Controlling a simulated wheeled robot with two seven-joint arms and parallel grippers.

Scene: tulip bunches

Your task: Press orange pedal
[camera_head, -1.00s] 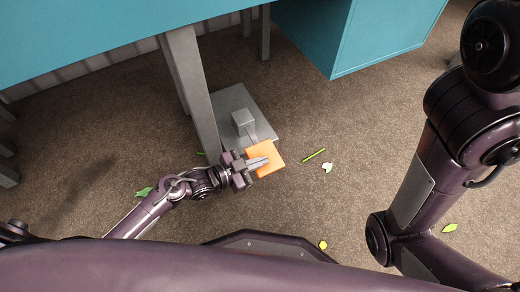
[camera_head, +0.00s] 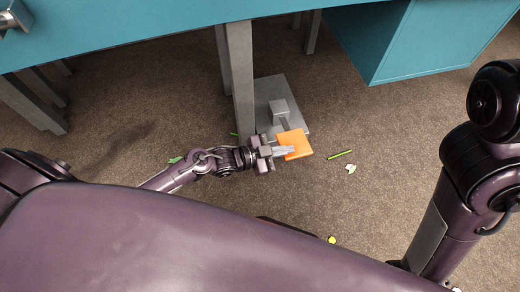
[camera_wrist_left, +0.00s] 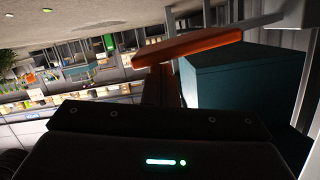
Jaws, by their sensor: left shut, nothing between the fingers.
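The orange pedal (camera_head: 299,140) is a flat square plate joined by a short arm to a grey base (camera_head: 290,91) on the floor under the teal table. My left gripper (camera_head: 287,150) is shut and empty, with its fingertips over the pedal's near left part in the head view. I cannot tell from there whether they touch it. In the left wrist view the pedal (camera_wrist_left: 200,45) shows nearly edge-on, above the dark gripper body. My right arm shows at the right of the head view, but its gripper is out of view.
A grey table leg (camera_head: 240,80) stands just left of the pedal base. The teal cabinet (camera_head: 420,45) is at the upper right. A green stem (camera_head: 340,155) and several leaf scraps lie on the brown carpet. The floor right of the pedal is mostly clear.

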